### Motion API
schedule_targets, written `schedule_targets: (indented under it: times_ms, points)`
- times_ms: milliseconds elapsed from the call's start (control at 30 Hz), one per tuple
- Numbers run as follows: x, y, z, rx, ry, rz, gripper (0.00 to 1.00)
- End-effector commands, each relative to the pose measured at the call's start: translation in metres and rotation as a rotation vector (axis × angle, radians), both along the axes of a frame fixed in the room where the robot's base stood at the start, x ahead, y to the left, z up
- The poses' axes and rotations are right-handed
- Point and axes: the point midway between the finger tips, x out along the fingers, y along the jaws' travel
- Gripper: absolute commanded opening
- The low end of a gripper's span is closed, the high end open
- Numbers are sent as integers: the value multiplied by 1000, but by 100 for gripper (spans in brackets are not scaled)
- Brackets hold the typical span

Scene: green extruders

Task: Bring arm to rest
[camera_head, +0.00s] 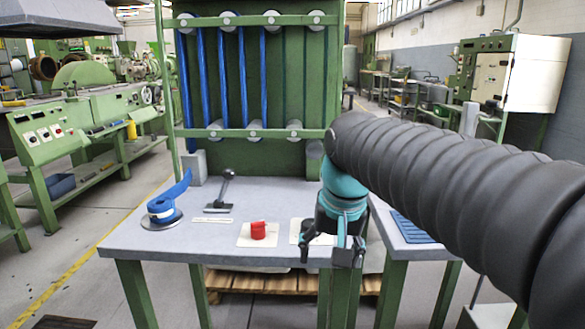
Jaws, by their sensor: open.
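My gripper (332,254) hangs over the front right part of the grey worktable (150,240), pointing down. Its two dark fingers are spread apart and nothing shows between them. My black ribbed arm reaches in from the right and hides part of the table's right side. A red object (258,230) sits on a white square plate (245,241) left of my gripper, apart from it. A second white plate (298,233) lies partly behind my gripper.
A blue strap roll (163,207) stands at the table's left, beside a dark lever tool (222,192). A green rack (262,155) with blue strips rises behind the table. A second table with a blue mat (411,228) is at right. The table's front left is clear.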

Motion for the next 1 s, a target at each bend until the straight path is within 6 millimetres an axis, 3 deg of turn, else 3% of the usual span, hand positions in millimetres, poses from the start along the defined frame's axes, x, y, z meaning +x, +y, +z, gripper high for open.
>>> schedule_targets:
  times_ms: [300, 500, 633, 1000]
  points:
    - [-81, -57, -84, -84, -155, 154, 74]
    - [-131, -81, -119, -100, -185, 102, 74]
    - [-143, -90, -116, -103, -217, 69, 74]
    - [-144, -95, -110, -105, -239, 45, 74]
